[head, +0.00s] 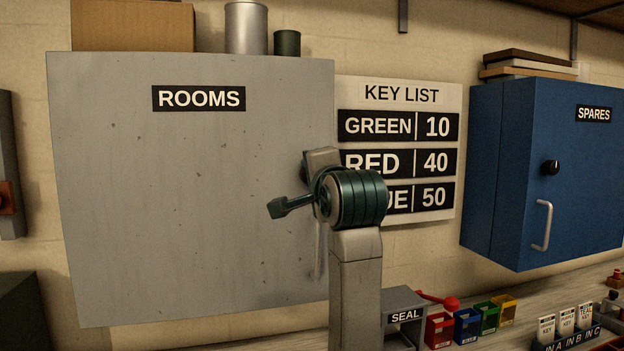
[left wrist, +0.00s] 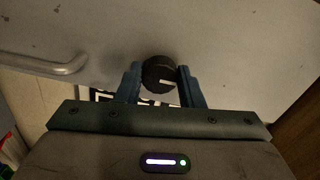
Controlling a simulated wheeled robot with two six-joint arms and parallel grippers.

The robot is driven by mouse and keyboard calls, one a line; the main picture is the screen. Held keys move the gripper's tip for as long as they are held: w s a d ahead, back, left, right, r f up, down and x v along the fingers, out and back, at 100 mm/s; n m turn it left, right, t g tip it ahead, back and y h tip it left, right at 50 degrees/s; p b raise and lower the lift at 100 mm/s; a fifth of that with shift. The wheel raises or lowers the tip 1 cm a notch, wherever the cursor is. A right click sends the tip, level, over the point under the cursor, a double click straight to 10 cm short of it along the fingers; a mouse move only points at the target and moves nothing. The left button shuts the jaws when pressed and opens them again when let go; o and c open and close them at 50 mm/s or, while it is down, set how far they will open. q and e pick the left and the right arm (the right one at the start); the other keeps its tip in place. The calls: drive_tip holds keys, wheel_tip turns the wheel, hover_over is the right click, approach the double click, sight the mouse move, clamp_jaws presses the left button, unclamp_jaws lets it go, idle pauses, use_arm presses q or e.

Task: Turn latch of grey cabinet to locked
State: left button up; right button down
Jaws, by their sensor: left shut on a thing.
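The grey cabinet (head: 190,200) with the ROOMS label hangs on the wall at the left of the head view, its door closed. Its latch is a round black knob (left wrist: 158,72) with a white mark, seen in the left wrist view. The mark points to the right in that picture. My left gripper (left wrist: 160,70) is shut on this knob, one blue finger on each side. In the head view my left arm stands in front of the door's right edge and hides the knob. The door handle (head: 319,250) shows partly behind the arm, and at the left of the wrist view (left wrist: 50,66).
A key list sign (head: 452,150) is on the wall, partly covered by my arm. A blue SPARES cabinet (head: 560,190) with a knob and handle is at the right. A grey SEAL box (head: 404,317), coloured bins (head: 488,316) and a key rack stand below on the counter.

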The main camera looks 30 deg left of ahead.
use_arm(q)
drive_tip(key=shift+r, duration=0.1)
drive_tip(key=o, duration=1)
drive_tip(key=shift+w, duration=0.1)
drive_tip(key=b+v, duration=1)
drive_tip(key=shift+s+d, duration=0.2)
drive_tip(key=shift+s, duration=0.15)
use_arm(e)
drive_tip(key=w+a+r+t+y, duration=0.2)
drive_tip(key=a+r+t, duration=0.3)
drive_tip(key=t, duration=0.1)
drive_tip(key=shift+w+a+r+m+t+y, duration=0.25)
drive_tip(key=shift+a+r+m+t+y, duration=0.05)
drive_tip(key=shift+a+r+m+t, duration=0.1)
